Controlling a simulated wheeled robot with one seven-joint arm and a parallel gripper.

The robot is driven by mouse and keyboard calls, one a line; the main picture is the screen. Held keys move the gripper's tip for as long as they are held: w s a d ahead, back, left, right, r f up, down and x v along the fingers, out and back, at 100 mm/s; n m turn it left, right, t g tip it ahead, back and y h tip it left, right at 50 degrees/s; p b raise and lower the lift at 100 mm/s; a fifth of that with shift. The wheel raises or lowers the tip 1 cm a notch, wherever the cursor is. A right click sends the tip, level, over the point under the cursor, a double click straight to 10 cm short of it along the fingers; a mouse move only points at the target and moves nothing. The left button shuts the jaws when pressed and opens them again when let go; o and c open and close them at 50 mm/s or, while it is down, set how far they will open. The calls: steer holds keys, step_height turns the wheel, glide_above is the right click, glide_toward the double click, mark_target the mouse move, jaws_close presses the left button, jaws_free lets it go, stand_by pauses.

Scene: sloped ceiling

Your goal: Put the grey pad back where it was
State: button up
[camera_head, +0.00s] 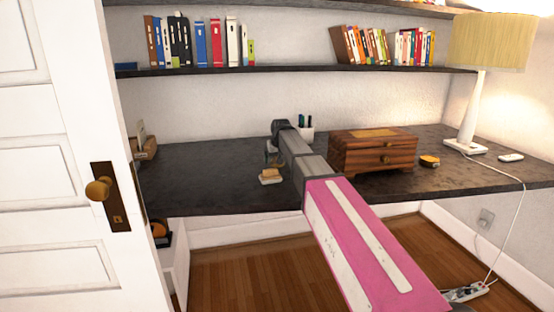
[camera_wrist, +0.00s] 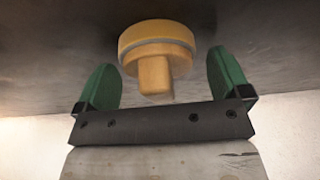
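My gripper (camera_head: 273,156) is over the dark desk (camera_head: 215,185), partly hidden behind my arm. In the wrist view its green fingers (camera_wrist: 162,62) are apart, on either side of a yellow-tan round piece (camera_wrist: 157,40) with a narrower stub and a thin grey band. The fingers do not look closed on it; contact is unclear. In the head view a small tan block on a pale flat base (camera_head: 270,176) lies close to my gripper. I cannot tell whether it is the same piece. I cannot pick out a grey pad for certain.
A wooden drawer box (camera_head: 372,150) stands right of my arm, with a pen cup (camera_head: 305,133) behind. A small yellow-black item (camera_head: 429,160), a lamp (camera_head: 466,120) and a white item (camera_head: 510,157) are farther right. A bookshelf (camera_head: 290,72) runs above; a white door (camera_head: 70,200) is left.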

steer(key=shift+r, duration=0.1)
steer(key=v, duration=1.2)
steer(key=shift+s, duration=0.15)
